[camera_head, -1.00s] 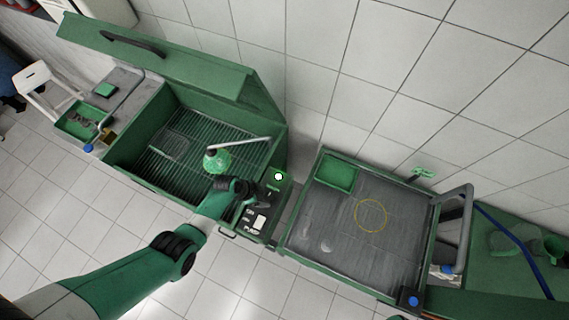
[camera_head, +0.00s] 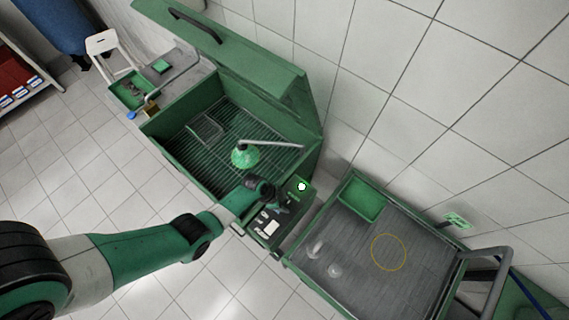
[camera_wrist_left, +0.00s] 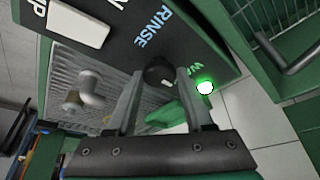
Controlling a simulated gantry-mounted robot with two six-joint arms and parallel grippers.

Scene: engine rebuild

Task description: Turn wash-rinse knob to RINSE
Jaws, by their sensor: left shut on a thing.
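The wash-rinse knob (camera_wrist_left: 158,70) is a round black knob on the dark control panel. It shows in the left wrist view between the fingers of my left gripper (camera_wrist_left: 159,78), which is shut on it. The word RINSE (camera_wrist_left: 152,26) is printed above the knob in that view, and the other label is partly hidden by a finger. I cannot tell which way the knob points. In the head view my left gripper (camera_head: 284,204) is at the panel (camera_head: 266,225) on the front of the green washer. My right gripper is in neither current view.
A green light (camera_wrist_left: 205,87) glows beside the knob. The washer's lid (camera_head: 235,60) stands open, and a green domed part (camera_head: 245,156) sits on the rack inside. A cart (camera_head: 350,248) with a green tray (camera_head: 363,199) stands to the right of the panel.

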